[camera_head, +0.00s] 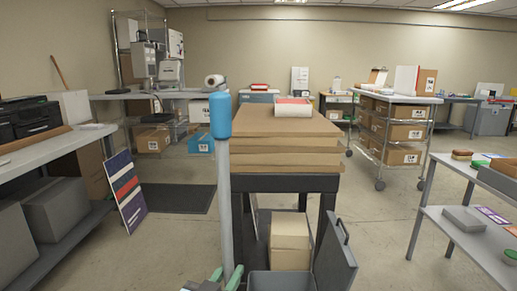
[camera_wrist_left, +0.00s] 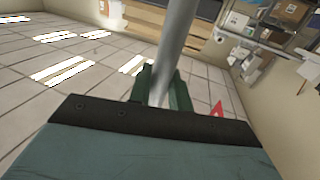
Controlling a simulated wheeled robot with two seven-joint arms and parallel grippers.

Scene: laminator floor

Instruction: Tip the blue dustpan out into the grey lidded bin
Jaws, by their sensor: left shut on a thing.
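The dustpan's long grey handle (camera_head: 224,190) stands nearly upright in the head view, with a blue grip (camera_head: 221,116) on top. Its pan is below the picture and hidden. My left gripper (camera_head: 214,284) shows at the bottom edge, with its green fingers shut around the handle. In the left wrist view the fingers (camera_wrist_left: 163,88) close on the grey shaft (camera_wrist_left: 177,40). The grey bin (camera_head: 281,281) is at the bottom edge, just right of the gripper. Its lid (camera_head: 337,258) stands open and tilted on the right side. My right gripper is not in view.
A dark table (camera_head: 286,183) stacked with brown boards (camera_head: 285,157) stands behind the bin, with a cardboard box (camera_head: 290,241) under it. A grey workbench (camera_head: 55,140) is on the left, and a shelved table (camera_head: 470,240) on the right. Floor (camera_head: 385,215) is clear between the tables.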

